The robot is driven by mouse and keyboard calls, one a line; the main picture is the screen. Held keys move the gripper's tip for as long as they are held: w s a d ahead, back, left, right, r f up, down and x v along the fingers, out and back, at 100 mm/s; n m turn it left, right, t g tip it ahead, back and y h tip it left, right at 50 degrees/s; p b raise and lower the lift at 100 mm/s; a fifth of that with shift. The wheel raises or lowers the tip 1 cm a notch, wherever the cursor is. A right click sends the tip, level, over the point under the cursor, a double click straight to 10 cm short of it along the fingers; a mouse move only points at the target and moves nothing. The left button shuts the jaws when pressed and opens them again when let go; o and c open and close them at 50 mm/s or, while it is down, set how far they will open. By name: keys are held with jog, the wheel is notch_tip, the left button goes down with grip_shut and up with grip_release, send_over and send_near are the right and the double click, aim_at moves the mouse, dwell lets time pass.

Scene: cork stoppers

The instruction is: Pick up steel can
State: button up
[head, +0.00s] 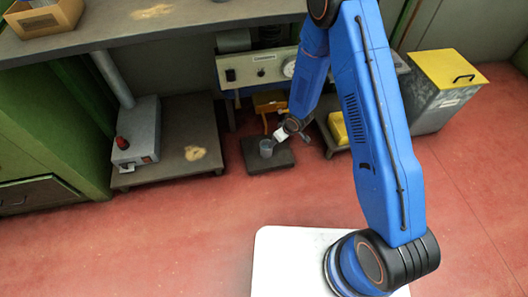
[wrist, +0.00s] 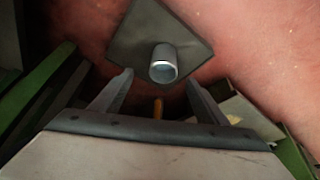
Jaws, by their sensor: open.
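The steel can (head: 266,148) is a small grey open-topped cylinder standing on a dark square plate (head: 256,163) low near the floor in the head view. In the wrist view the can (wrist: 163,64) stands on the grey plate (wrist: 133,37), its open mouth facing the camera. My gripper (head: 282,134) is just to the right of the can and above it in the head view. In the wrist view my gripper (wrist: 158,85) is open and empty, its fingers spread to either side below the can. The can appears beyond the fingertips, apart from them.
A bench with a control panel (head: 250,70) stands behind the plate. A low platform (head: 178,152) with a grey box (head: 136,134) is at left, and a grey bin with a yellow lid (head: 448,68) at right.

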aim_at(266, 150)
jog(key=x, duration=1.2)
jog(key=shift+s+a+f, duration=0.15)
jog(key=shift+a+f, duration=0.15)
jog(key=shift+f, duration=0.05)
jog(key=shift+a+x, duration=0.2)
jog(key=shift+x, duration=1.15)
jog(key=shift+a+x, duration=0.2)
jog(key=shift+x, duration=1.15)
jog(key=shift+r, duration=0.15)
jog(key=c, duration=1.3)
jog(key=shift+o, duration=0.2)
jog(key=shift+r, duration=0.1)
